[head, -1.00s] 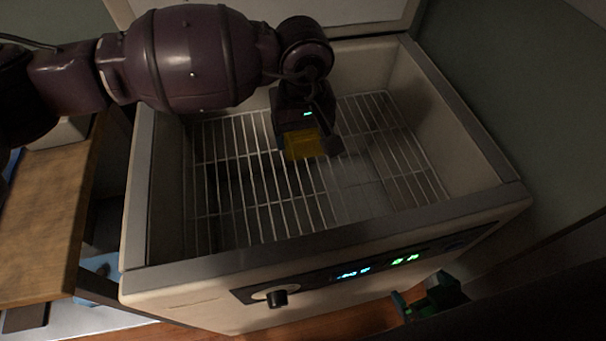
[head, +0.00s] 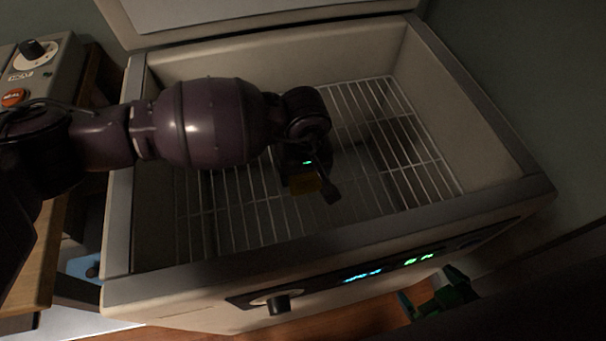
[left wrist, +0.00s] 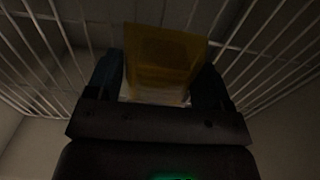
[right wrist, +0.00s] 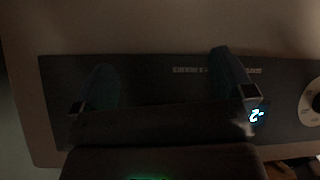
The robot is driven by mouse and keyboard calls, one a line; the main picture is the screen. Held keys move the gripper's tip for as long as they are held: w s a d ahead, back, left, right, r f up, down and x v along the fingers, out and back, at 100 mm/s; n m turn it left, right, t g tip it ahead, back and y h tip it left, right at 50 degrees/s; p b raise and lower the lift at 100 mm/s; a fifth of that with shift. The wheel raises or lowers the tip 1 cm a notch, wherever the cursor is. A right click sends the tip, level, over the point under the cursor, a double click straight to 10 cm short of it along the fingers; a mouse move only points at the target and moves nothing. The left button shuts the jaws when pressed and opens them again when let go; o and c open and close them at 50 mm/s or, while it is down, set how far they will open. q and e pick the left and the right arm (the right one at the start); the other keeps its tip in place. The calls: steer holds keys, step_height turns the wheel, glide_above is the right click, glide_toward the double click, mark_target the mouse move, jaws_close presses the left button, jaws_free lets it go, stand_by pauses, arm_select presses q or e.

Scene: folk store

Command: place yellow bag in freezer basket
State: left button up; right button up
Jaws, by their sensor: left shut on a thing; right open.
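The yellow bag (head: 304,186) is held between the fingers of my left gripper (head: 312,192), which points down inside the open freezer. In the left wrist view the bag (left wrist: 163,62) stands out between the two fingers of my left gripper (left wrist: 165,85), with the wire basket (left wrist: 270,45) behind it. The basket (head: 385,135) in the head view is a white wire grid inside the freezer (head: 480,135). I cannot tell whether the bag touches the wires. My right gripper (head: 430,305) is open and empty in front of the freezer; it also shows in the right wrist view (right wrist: 165,95).
The freezer's front rim (head: 330,245) and side walls surround the basket. A raised lid (head: 250,12) stands at the back. A control panel (head: 370,268) with lit digits and a knob is on the front. A wooden table edge (head: 40,260) is at the left.

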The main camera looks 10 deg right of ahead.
arm_select(q)
step_height(320, 180, down, 2)
steer(key=shift+f, duration=0.35)
steer(key=shift+r, duration=0.15)
arm_select(e)
steer(key=shift+w+a+r, duration=0.15)
steer(key=shift+w, duration=0.2)
arm_select(q)
steer(key=shift+f, duration=0.25)
steer(key=o, duration=1)
